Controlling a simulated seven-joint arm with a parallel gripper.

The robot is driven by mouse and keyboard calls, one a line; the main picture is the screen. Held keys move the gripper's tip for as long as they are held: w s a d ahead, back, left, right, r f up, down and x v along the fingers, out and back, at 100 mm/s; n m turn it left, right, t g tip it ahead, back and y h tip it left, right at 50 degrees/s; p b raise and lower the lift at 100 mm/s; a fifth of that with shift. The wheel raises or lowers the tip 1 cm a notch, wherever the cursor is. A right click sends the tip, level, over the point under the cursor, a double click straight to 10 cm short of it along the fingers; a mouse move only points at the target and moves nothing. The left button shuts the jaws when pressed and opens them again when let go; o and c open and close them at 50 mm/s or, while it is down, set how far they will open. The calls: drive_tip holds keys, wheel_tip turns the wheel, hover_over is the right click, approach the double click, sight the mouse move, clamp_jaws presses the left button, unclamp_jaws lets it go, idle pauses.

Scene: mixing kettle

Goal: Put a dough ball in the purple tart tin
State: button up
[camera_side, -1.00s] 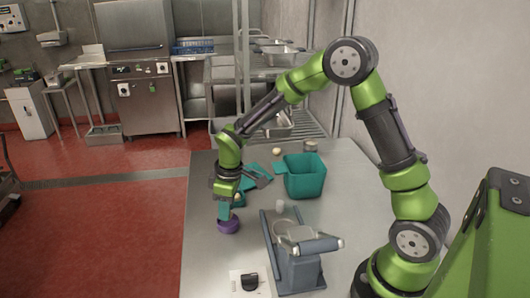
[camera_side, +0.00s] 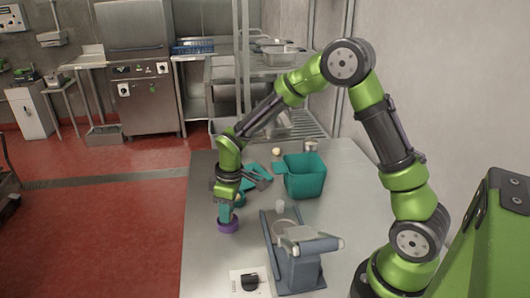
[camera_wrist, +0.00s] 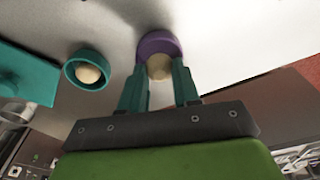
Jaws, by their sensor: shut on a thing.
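The purple tart tin (camera_side: 229,227) stands on the metal table near its left edge; it also shows in the wrist view (camera_wrist: 152,41). My gripper (camera_side: 225,215) points straight down over it, its teal fingertips at the tin's rim. In the wrist view my gripper (camera_wrist: 159,72) is shut on a pale dough ball (camera_wrist: 158,67), which sits at the tin's opening. Whether the ball touches the tin's bottom is hidden. A second dough ball (camera_wrist: 88,74) lies in a teal tin (camera_wrist: 71,76) to the left. Another pale ball (camera_side: 276,152) lies far back on the table.
A teal square container (camera_side: 305,178) stands behind and to the right. A grey press-like device (camera_side: 296,262) stands at the front right, with a small white cup (camera_side: 280,206) behind it. A card with a dark item (camera_side: 250,282) lies at the front. The table's left edge is close.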

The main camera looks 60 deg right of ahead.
drive_tip(key=o, duration=1.5)
drive_tip(key=shift+r, duration=3.55)
